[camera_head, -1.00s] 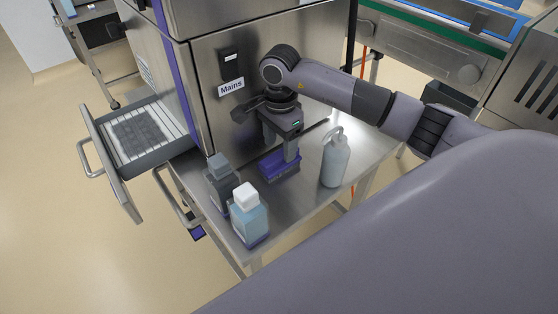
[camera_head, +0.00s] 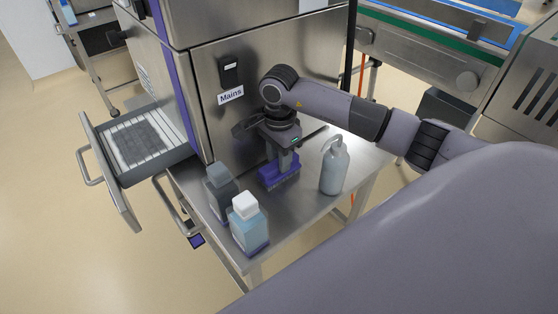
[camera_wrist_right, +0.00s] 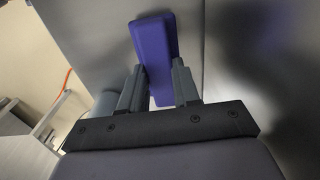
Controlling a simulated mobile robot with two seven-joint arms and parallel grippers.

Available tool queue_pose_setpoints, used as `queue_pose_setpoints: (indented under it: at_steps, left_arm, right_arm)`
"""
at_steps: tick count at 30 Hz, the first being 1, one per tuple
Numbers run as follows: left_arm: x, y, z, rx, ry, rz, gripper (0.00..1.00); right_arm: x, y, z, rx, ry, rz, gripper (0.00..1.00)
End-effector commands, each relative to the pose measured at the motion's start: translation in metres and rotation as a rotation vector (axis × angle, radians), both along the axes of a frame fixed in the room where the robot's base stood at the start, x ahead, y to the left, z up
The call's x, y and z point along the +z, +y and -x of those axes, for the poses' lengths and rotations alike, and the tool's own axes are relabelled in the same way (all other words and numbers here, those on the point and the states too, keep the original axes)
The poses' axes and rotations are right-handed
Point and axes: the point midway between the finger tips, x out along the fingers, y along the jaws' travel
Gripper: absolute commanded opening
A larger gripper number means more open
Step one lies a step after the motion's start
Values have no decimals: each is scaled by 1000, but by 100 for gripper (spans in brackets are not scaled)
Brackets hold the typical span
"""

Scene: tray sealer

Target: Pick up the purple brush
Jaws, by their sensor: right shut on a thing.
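The purple brush (camera_head: 279,172) has a purple block and dark bristles below. It is at my right gripper (camera_head: 284,158), above or on the steel table beside the machine; the head view does not clearly show a gap under the bristles. In the right wrist view the purple brush (camera_wrist_right: 153,50) sits between the two fingers of my right gripper (camera_wrist_right: 160,85), which is shut on it. My left gripper is not in view.
The machine front (camera_head: 245,110) is close behind. An open drawer (camera_head: 140,150) juts out left.

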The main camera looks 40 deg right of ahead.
Motion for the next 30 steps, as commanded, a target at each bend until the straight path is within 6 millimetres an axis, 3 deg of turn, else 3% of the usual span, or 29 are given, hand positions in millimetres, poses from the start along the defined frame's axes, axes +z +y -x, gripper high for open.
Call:
queue_pose_setpoints:
  at_steps: [5,13,30]
  left_arm:
    - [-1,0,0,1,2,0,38]
    - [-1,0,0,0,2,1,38]
    - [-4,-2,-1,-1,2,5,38]
  right_arm:
    - [13,0,2,0,-4,1,0]
    - [73,-1,2,0,-8,1,0]
    - [68,1,85,0,1,2,0]
